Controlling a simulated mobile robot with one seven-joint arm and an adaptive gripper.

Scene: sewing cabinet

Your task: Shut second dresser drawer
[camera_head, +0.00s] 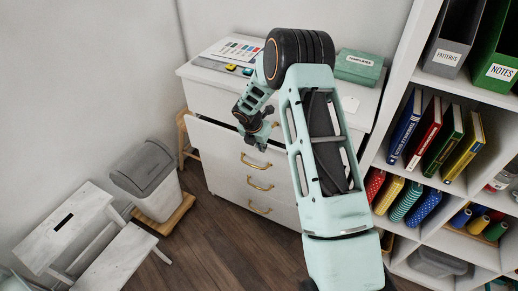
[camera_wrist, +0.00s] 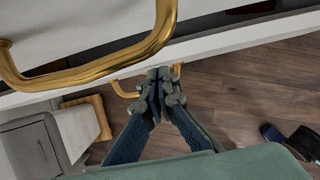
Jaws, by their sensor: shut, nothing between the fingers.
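The white dresser (camera_head: 228,92) stands against the wall with brass handles down its front. A drawer front with a brass handle (camera_head: 257,160) stands out from the body, with a dark gap above its top edge, so this drawer appears partly open. The handle above it is mostly hidden by my arm. My gripper (camera_head: 252,137) is shut and empty, pointing down near the open drawer's upper edge. In the wrist view my gripper (camera_wrist: 160,76) is close to the drawer front; a large brass handle (camera_wrist: 95,62) looms at upper left. Contact cannot be told.
Two lower drawers look closed. A grey-lidded bin (camera_head: 145,170) and white step stool (camera_head: 75,225) stand to the left. A bookshelf (camera_head: 400,180) stands close on the right. A green box (camera_head: 358,67) sits on the dresser top. Wood floor (camera_head: 225,235) is clear in front.

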